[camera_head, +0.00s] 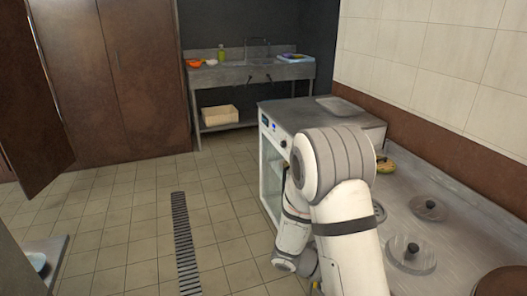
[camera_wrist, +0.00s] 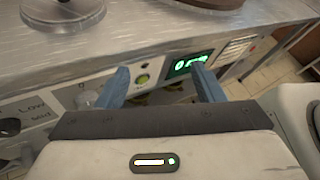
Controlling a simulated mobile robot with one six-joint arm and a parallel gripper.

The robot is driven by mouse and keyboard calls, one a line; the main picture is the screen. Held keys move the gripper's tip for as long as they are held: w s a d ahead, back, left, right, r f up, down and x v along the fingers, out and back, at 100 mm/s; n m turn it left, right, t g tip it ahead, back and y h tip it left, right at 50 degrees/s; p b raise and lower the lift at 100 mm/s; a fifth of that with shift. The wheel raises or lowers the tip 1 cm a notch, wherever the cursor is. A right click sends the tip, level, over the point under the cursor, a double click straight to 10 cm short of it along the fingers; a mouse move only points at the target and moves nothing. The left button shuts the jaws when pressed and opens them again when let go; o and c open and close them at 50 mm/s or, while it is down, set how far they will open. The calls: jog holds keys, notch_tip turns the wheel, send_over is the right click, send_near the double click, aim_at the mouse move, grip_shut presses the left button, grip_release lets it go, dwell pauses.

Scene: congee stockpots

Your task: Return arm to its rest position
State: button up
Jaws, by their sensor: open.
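My arm (camera_head: 340,205) stands folded at the front of the steel counter in the head view, with its elbow high and its forearm hanging down toward the floor. My gripper (camera_wrist: 163,92) shows in the wrist view with its two blue fingers spread wide and nothing between them. The fingers point at the front panel of the counter, where a green-lit knob (camera_wrist: 142,79) and a small green display (camera_wrist: 188,63) sit. I cannot tell whether the fingers touch the panel. In the head view the fingers are not clearly visible.
Steel lids with black knobs (camera_head: 430,208) and (camera_head: 411,250) lie on the counter (camera_head: 395,205) at the right. A boxy appliance (camera_head: 312,115) stands behind my arm. A sink table (camera_head: 250,72) is at the back. The tiled floor (camera_head: 130,225) at the left is clear, with a drain grate (camera_head: 184,245).

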jog(key=s+a+r+m+t+y+p, duration=0.1)
jog(key=s+a+r+m+t+y, duration=0.1)
jog(key=r+m, duration=0.4)
jog(key=s+a+r+m+t+y+p, duration=0.2)
jog(key=s+a+r+m+y, duration=0.2)
jog(key=r+m+y, duration=0.2)
jog(key=s+a+r+m+t+y+p, duration=0.1)
jog(key=s+a+r+m+y+p, duration=0.1)
jog(key=r+m+y, duration=0.3)
notch_tip(320, 180, up, 5)
jog(key=shift+s+a+f+m+t, duration=0.15)
jog(key=shift+s+a+m+t, duration=0.25)
jog(key=shift+s+a+m, duration=0.45)
